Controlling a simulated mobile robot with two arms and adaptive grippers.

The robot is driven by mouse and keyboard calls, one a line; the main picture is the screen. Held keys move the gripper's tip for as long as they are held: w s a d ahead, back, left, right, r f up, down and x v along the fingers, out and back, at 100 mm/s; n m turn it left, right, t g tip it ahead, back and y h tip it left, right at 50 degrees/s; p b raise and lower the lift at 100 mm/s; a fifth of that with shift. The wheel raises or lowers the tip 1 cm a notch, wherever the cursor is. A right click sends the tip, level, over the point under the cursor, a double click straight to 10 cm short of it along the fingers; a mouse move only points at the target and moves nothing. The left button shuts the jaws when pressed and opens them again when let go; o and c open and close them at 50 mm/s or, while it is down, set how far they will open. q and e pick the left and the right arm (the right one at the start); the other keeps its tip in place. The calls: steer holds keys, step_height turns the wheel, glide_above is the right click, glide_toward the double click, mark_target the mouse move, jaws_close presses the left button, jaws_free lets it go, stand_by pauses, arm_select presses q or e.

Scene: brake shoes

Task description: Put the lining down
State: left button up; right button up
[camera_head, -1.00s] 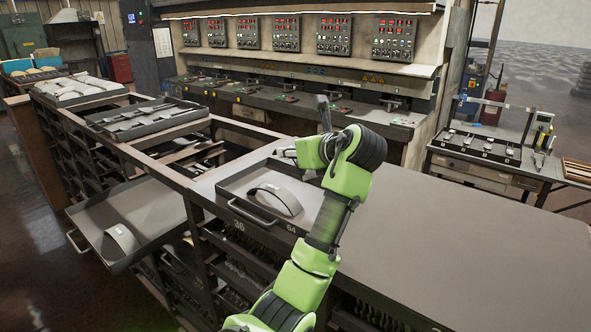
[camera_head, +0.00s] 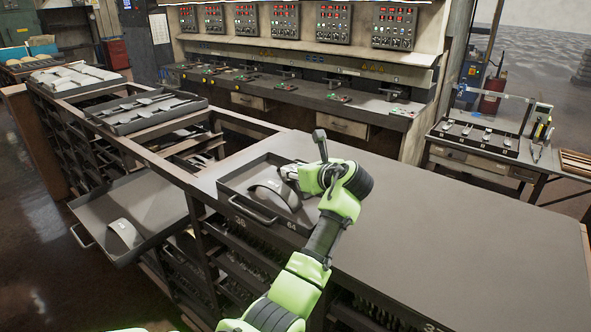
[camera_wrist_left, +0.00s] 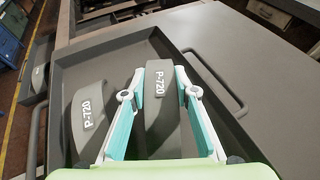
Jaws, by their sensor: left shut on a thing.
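My left gripper (camera_head: 284,172) is over a dark grey tray (camera_head: 232,190) on the workbench. In the left wrist view its two fingers (camera_wrist_left: 160,100) are shut on a curved grey brake lining (camera_wrist_left: 160,118) marked P-720. A second curved lining (camera_wrist_left: 88,112), also marked P-720, lies in the tray (camera_wrist_left: 110,45) just left of the held one. In the head view a lining (camera_head: 268,198) shows in the tray beside the fingers. The held lining is mostly hidden there, and I cannot tell whether it touches the tray floor.
A pulled-out tray (camera_head: 158,205) at the left holds another lining (camera_head: 124,234). Trays of parts (camera_head: 142,112) stand on the rack behind. The bench top (camera_head: 460,220) to the right is clear. A control panel bench (camera_head: 300,95) runs along the back.

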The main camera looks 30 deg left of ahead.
arm_select(q)
steer(key=o, duration=1.1)
steer(key=shift+f, duration=0.1)
steer(key=shift+o, duration=0.2)
steer(key=shift+s+d+r, duration=0.1)
steer(key=shift+d+r, duration=0.1)
steer(key=b+v, duration=0.3)
steer(key=v, duration=0.7)
steer(key=shift+d+r, duration=0.15)
steer(key=shift+d, duration=0.1)
steer(key=shift+s+d+r, duration=0.25)
steer(key=shift+s+d, duration=0.05)
steer(key=shift+d, duration=0.1)
